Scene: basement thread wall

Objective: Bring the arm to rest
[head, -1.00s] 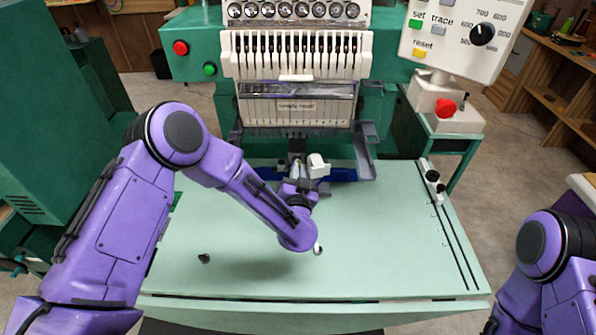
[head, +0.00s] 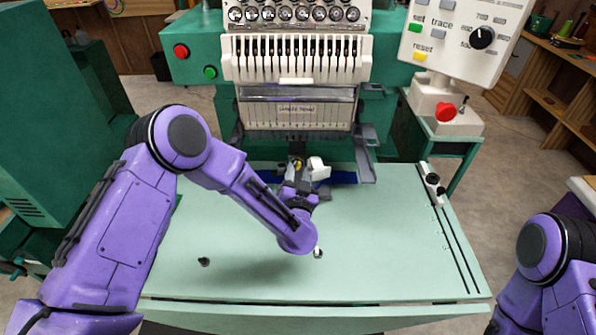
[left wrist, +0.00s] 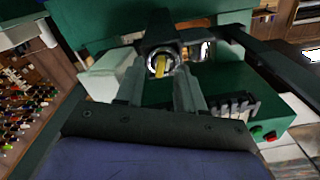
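My left arm reaches in from the left over the pale green table. My left gripper (head: 298,176) points away from me at the lower arm of the embroidery machine (head: 297,112), below the needle heads. In the left wrist view its two fingers (left wrist: 160,92) stand apart, with nothing visibly held between them. Just beyond the fingertips is a round metal ring with a yellow part inside (left wrist: 161,65), in the machine; whether the fingers touch it I cannot tell. My right arm shows at the right edge of the head view; its gripper is out of view.
A white block (head: 318,170) is close to the gripper's right. The control panel (head: 465,38) and red stop button (head: 445,111) are at upper right.

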